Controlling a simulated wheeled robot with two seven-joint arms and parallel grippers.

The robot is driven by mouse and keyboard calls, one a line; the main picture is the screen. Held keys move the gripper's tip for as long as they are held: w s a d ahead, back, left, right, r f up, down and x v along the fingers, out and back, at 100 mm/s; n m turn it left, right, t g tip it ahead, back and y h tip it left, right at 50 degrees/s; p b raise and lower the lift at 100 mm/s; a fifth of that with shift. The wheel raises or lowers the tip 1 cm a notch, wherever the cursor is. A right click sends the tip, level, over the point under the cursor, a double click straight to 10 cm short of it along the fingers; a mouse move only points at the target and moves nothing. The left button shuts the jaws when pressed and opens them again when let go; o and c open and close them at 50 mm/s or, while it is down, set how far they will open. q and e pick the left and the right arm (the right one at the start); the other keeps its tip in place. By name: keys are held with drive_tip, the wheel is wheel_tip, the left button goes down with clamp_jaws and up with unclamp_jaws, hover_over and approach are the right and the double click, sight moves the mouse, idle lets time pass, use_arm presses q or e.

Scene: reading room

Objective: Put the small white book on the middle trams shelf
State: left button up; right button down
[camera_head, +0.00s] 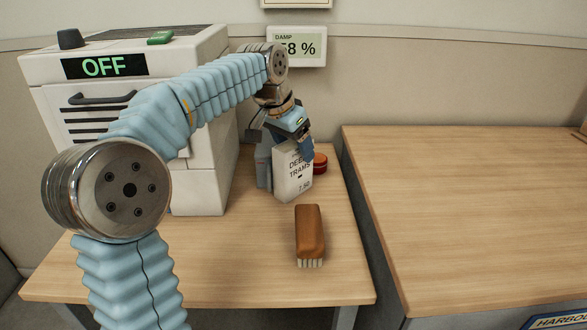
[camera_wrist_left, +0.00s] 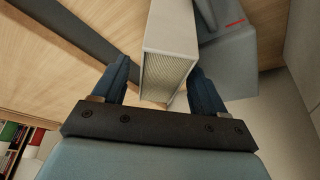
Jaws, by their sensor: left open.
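The small white book (camera_head: 293,175), with "TRAMS" on its cover, stands upright on the left wooden table. In the left wrist view the white book (camera_wrist_left: 170,50) lies between my two blue fingers, its pale page edges facing the camera. My left gripper (camera_head: 298,143) reaches down over the top of the book from above. In the left wrist view the left gripper (camera_wrist_left: 160,82) is open, a finger on each side of the book; I cannot tell whether either finger touches it. The shelves are not clearly in view. My right gripper is not in view.
A grey holder (camera_head: 263,166) stands against the book's left side. A red round tin (camera_head: 320,163) is behind it, and a brown brush (camera_head: 310,232) lies in front. A white machine reading "OFF" (camera_head: 190,150) stands left. The right table (camera_head: 470,200) is mostly bare.

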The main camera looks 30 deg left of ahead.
use_arm(q)
drive_tip(key=shift+f, duration=0.1)
drive_tip(key=shift+c, duration=0.3)
clamp_jaws()
